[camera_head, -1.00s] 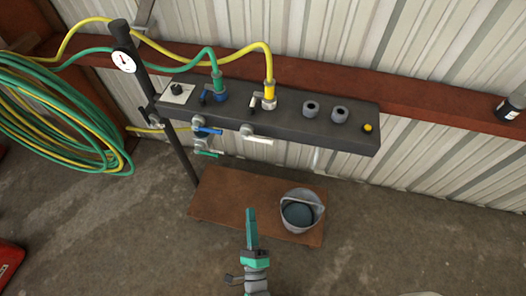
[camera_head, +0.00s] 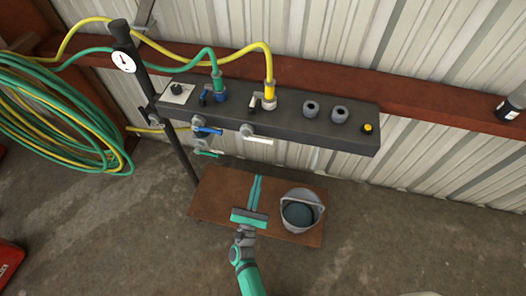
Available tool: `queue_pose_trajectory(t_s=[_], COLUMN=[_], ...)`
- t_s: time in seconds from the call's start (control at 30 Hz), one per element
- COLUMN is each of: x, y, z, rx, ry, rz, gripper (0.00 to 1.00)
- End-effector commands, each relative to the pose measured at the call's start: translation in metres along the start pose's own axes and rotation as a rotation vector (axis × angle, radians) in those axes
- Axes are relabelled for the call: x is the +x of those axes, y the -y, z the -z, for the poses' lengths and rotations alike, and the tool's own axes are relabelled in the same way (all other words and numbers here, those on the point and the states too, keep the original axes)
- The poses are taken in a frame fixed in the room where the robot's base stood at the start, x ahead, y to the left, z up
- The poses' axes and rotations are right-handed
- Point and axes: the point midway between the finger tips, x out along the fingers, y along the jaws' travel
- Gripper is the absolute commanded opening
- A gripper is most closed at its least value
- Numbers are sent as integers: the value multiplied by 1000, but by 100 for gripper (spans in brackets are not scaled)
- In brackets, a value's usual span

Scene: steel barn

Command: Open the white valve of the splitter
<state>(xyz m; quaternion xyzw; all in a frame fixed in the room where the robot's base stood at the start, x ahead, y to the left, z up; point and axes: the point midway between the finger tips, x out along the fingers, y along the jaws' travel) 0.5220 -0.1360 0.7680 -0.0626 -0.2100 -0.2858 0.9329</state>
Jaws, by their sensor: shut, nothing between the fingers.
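A dark splitter bar (camera_head: 290,122) runs along the wall. A white lever (camera_head: 258,140) sticks out to the right from a grey valve on its front face. A smaller whitish handle (camera_head: 254,102) sits at the fitting under the yellow hose on top. A blue lever (camera_head: 209,130) and a green lever (camera_head: 209,154) are on valves to the left. My gripper (camera_head: 257,178) has teal fingers held together, with nothing between them. In the picture it is below the white lever, over the brown board, and apart from all valves.
A grey bucket (camera_head: 301,212) stands on the brown board (camera_head: 215,195), right of my gripper. A gauge (camera_head: 124,62) is on a dark post at left. Coiled hoses (camera_head: 60,115) hang at far left. A yellow knob (camera_head: 367,128) is at the bar's right end. Open floor surrounds the board.

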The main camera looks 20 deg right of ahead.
Motion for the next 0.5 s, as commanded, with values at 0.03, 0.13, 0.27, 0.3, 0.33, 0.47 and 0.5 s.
queue_pose_trajectory(t_s=[0.03,0.13,0.27,0.3,0.33,0.47,0.5], x=[0,2,11,16,21,44,52], y=[0,0,0,0,0,0,0], z=[0,0,0,0,-1,-1,-1], rx=[-1,-1,-2,-2,-2,-2,-2], ry=[0,0,1,1,2,2,3], rz=[0,0,1,1,2,2,2], gripper=[0,0,0,0,0,0,0])
